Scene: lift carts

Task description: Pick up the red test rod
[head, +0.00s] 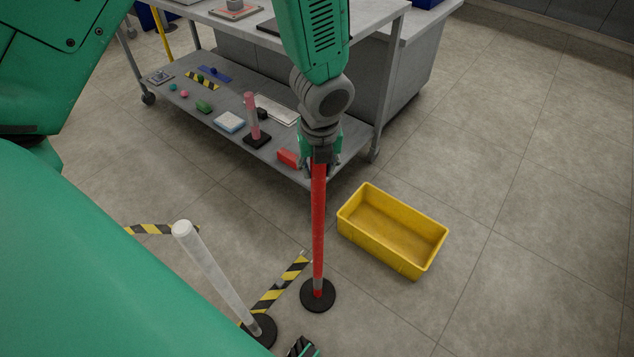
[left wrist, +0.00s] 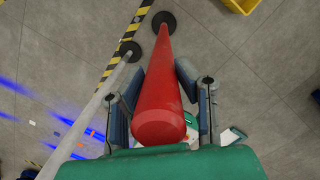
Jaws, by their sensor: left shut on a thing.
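The red test rod (head: 318,220) stands upright in a round black floor base (head: 318,296) in the head view. In the left wrist view the rod (left wrist: 163,90) runs between the two finger pads, its near end close to the palm. My left gripper (head: 320,158) reaches down from above and is shut on the rod near its top. The left gripper also shows in the left wrist view (left wrist: 158,103). The rod's foot still appears to be at the base.
A yellow bin (head: 395,232) sits right of the rod. A pale post (head: 212,270) with black-and-yellow tape stands to the left. A grey cart (head: 190,125) with several small items on its lower shelf is behind. The floor at right is clear.

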